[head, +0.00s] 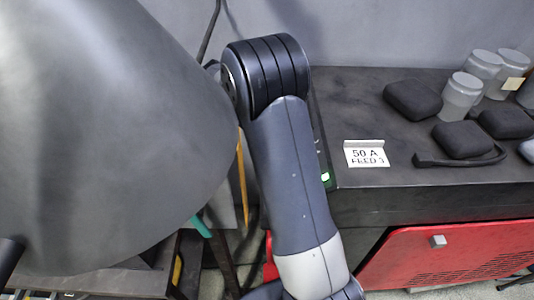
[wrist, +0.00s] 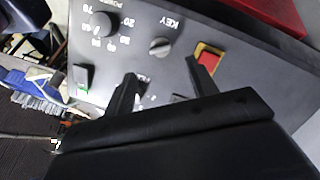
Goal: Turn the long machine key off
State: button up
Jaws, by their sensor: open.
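In the wrist view, a small round grey key switch (wrist: 160,47) sits on the dark control panel (wrist: 135,62), beside the printed word KEY. A bar or slot runs across its face; its exact setting is too small to read. My gripper (wrist: 163,84) is open and empty, its two dark fingers apart, with the key switch just beyond and between the fingertips in the picture. The fingers do not appear to touch it. In the head view my gripper is hidden.
On the panel are a black numbered dial (wrist: 100,24), a red switch in a yellow frame (wrist: 207,58) and a green-lit switch (wrist: 82,78). In the head view, dark cases (head: 413,99), translucent jars (head: 461,96) and a "50 A FEED 3" sign (head: 366,154) stand on the cabinet top.

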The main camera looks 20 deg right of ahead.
jog(key=b+x, duration=0.3)
jog(key=x, duration=0.3)
jog(key=shift+f, duration=0.35)
jog(key=shift+b+x, duration=0.6)
jog(key=shift+x, duration=0.2)
jog(key=shift+c, duration=0.5)
jog(key=c, duration=0.9)
